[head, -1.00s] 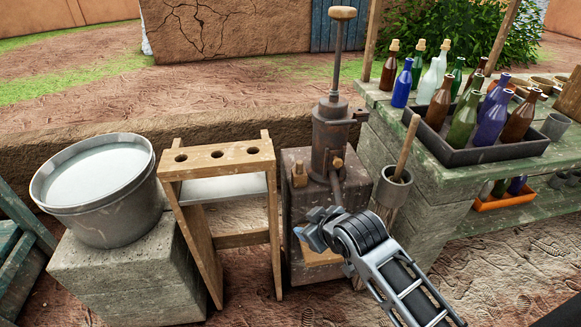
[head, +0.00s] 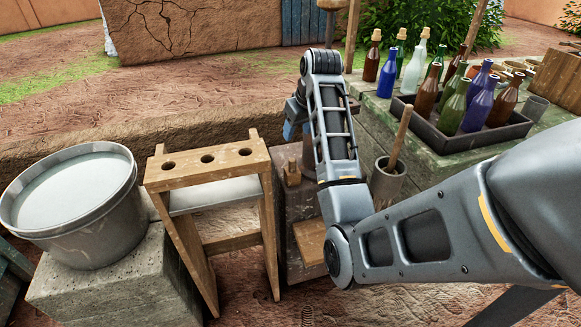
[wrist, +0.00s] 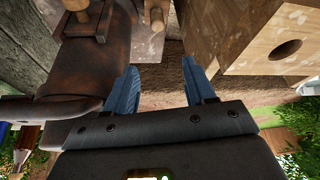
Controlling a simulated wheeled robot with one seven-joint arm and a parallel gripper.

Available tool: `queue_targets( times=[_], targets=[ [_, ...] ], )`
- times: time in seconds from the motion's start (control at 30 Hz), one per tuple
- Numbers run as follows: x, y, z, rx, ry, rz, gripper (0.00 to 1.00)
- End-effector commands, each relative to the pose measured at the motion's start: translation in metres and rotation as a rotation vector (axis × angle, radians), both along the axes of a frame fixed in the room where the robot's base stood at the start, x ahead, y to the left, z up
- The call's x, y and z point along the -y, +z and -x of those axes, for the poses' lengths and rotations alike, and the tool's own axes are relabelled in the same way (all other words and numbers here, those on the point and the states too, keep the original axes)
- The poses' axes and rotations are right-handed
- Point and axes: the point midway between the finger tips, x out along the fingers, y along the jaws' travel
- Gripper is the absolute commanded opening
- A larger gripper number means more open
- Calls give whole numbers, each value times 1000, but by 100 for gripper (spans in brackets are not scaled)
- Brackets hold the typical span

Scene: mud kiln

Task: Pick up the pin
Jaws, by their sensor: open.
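The likely pin is a small upright wooden peg (head: 291,172) on the dark base left of the metal machine. In the wrist view the peg (wrist: 156,14) shows at the top, beyond the gap between the fingers. My gripper (wrist: 160,85) is open and empty, its two blue fingers apart. In the head view my gripper (head: 293,130) hangs above and behind the peg, not touching it, partly hidden by my arm. The wooden stand with three holes (head: 240,156) stands left of the peg; it also shows close at right in the wrist view (wrist: 247,38).
The rusty machine (wrist: 105,65) is close on the left in the wrist view; my arm mostly hides it in the head view. A grey bucket (head: 100,225) stands left on a block. A tray of bottles (head: 440,140) sits on the right table. A pot with a stick (head: 388,180) stands nearby.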

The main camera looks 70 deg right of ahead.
Motion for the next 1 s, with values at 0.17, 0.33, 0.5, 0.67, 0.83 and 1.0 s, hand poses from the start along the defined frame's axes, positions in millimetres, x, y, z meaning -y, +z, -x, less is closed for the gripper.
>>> queue_targets(
  times=[0.17,0.33,0.5,0.67,0.83,1.0],
  targets=[
    [-2,-39,1,-4,1,-3,54],
    [-1,-65,1,-2,0,-2,54],
    [2,-74,-4,0,0,0,54],
    [5,-88,-8,-2,1,-1,54],
    [11,-114,-17,-1,1,-1,54],
    [14,-130,-22,-1,1,0,54]
  ],
)
